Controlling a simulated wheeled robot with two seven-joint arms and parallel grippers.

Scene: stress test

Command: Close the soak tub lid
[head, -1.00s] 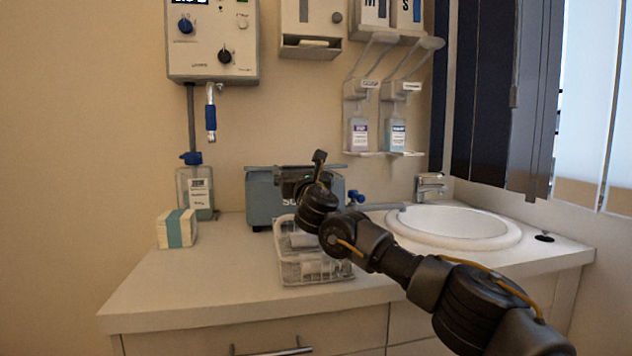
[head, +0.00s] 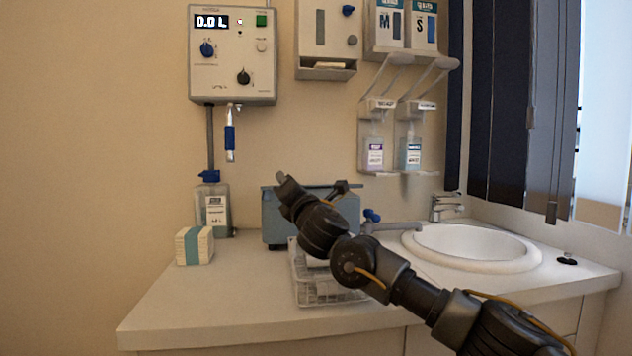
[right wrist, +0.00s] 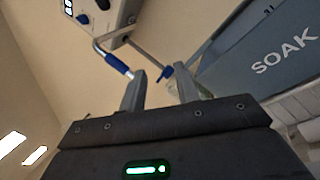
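The soak tub (head: 275,218) is a blue-grey box on the counter against the wall, partly hidden behind my right arm. In the right wrist view its side with the word SOAK (right wrist: 250,75) fills the upper right. A thin flat edge runs along its top in the head view; I cannot tell whether the lid is fully down. My right gripper (head: 313,183) is in front of the tub at about the height of its top. In the right wrist view its two fingers (right wrist: 160,88) stand apart with nothing between them. My left gripper is not in view.
A wire basket (head: 330,296) stands in front of the tub, below my right arm. A bottle (head: 214,212) and a banded stack (head: 195,246) are at left, a sink (head: 475,245) at right. A control box (head: 233,55) hangs above. The counter's front left is clear.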

